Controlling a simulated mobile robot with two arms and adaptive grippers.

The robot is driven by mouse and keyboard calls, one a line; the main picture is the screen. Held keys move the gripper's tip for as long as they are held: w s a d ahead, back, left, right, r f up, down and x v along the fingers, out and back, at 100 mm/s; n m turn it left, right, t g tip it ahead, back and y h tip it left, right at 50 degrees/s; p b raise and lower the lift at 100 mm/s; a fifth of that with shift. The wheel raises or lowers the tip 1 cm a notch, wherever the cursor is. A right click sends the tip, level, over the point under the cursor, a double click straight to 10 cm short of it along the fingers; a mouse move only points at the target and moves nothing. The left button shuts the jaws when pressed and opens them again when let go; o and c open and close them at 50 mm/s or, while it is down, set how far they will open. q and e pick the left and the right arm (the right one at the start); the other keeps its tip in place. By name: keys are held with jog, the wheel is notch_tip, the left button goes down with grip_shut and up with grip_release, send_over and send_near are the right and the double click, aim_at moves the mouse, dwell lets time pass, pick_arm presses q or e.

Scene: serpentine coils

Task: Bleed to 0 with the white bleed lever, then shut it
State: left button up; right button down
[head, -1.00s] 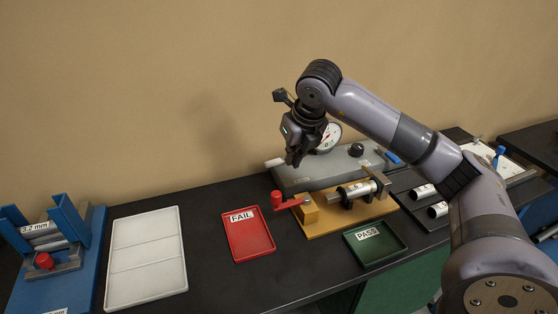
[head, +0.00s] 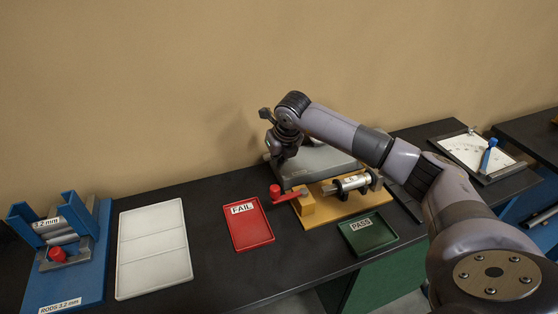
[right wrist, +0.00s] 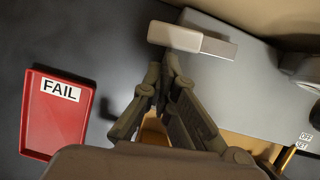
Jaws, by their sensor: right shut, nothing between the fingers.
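The white bleed lever (right wrist: 175,37) shows in the right wrist view, lying across the edge of the grey test box (right wrist: 238,85), with a flat grey bar at its right end. My right gripper (right wrist: 165,68) is shut and empty, its fingertips just below the lever in that view; I cannot tell whether they touch it. In the head view my right gripper (head: 276,155) is low at the left end of the grey box (head: 320,162). The gauge face is hidden behind my arm there, so its reading does not show. My left gripper is out of view.
In front of the box stand a wooden fixture (head: 314,214) with a red-handled crank (head: 276,192), the red FAIL tray (head: 251,232) and the green PASS tray (head: 377,242). A white tray (head: 145,210) and blue rod rack (head: 88,270) are at left.

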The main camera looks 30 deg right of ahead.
jog(key=shift+w+a+f+m+b, duration=0.15)
jog(key=shift+w+m+b, duration=0.25)
jog(key=shift+w+b, duration=0.6)
jog(key=shift+s+b, duration=0.2)
jog(key=shift+b, duration=0.2)
jog(key=shift+r, duration=0.3)
